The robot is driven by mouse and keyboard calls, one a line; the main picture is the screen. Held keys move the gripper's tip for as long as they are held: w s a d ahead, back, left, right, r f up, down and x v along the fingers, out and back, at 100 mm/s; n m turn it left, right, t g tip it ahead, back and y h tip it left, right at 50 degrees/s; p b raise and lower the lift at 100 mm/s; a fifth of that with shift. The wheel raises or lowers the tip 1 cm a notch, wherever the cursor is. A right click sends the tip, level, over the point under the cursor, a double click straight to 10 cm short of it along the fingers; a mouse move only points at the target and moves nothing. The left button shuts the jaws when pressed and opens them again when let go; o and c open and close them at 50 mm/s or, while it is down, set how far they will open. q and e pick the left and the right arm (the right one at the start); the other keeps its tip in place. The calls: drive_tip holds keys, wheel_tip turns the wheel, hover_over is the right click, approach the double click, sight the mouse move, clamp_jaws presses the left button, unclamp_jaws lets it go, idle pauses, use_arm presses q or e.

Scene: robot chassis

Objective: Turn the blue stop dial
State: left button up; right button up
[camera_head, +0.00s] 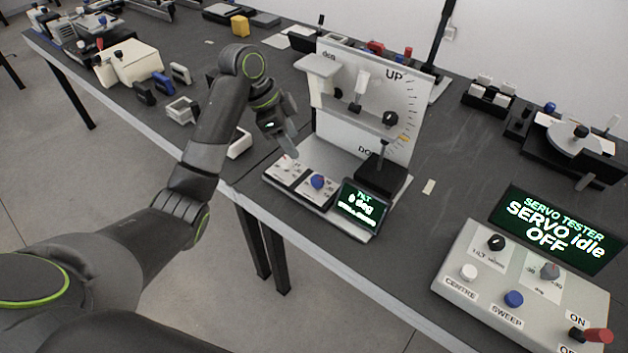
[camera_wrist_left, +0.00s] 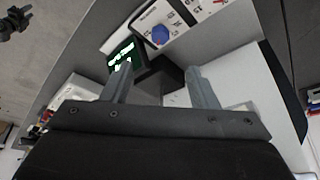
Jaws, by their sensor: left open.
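The blue dial (camera_head: 318,181) sits on a small white labelled plate at the front of the tilt rig, left of its small screen. It also shows in the left wrist view as a blue knob (camera_wrist_left: 160,36) near the top, beyond the fingertips. My left gripper (camera_head: 289,145) is above and behind the dial, close to the rig's upright board, and does not touch the dial. In the left wrist view the two fingers (camera_wrist_left: 161,70) are spread apart with nothing held between them. My right gripper is not in view.
The rig's white upright board (camera_head: 345,120) stands behind the dial, and its small screen (camera_head: 363,205) stands to the right. A white switch plate (camera_head: 288,168) is left of the dial. A servo tester box (camera_head: 468,295) with another blue knob (camera_head: 514,298) sits at the right.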

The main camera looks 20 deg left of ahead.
use_arm(q)
drive_tip(key=b, duration=0.6)
hover_over(316, 179)
drive_tip(key=s+a, duration=0.1)
drive_tip(key=a, duration=0.2)
wheel_tip(316, 179, down, 8)
drive_tip(key=shift+d+x, duration=0.2)
drive_tip(key=shift+x, duration=1.2)
drive_tip(key=shift+d+x, duration=0.15)
drive_tip(key=shift+x, duration=1.25)
drive_tip(key=shift+r, duration=0.15)
